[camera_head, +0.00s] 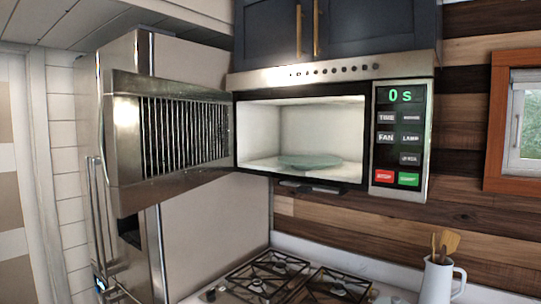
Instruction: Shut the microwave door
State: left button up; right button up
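The microwave (402,140) is mounted under dark cabinets, above the stove. Its door (178,130), with a dark slatted window in a metal frame, stands wide open, swung out to the left in front of the tall steel fridge. The lit white cavity (310,115) is exposed, with a round glass turntable (310,161) and no food on it. The control panel shows "0 s" in green. Neither of my grippers can be made out in this view. A small dark and blue shape at the lower left, by the fridge handle, is too unclear to identify.
The steel fridge (205,230) with vertical handles stands at left, close behind the open door. Below are a gas stove (285,285) and a white jug (440,280) with wooden utensils. A wood-framed window (513,120) is at right. The space before the cavity looks clear.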

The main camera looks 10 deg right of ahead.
aim_at(160, 140)
jog(key=i+j+z, duration=0.15)
jog(key=z, duration=0.6)
jog(key=i+j+z, duration=0.1)
jog(key=j+z, duration=0.2)
jog(key=j, duration=0.2)
jog(key=j+z, duration=0.3)
jog(key=j, duration=0.25)
jog(key=j+z, duration=0.25)
jog(key=j, duration=2.55)
jog(key=i, duration=0.05)
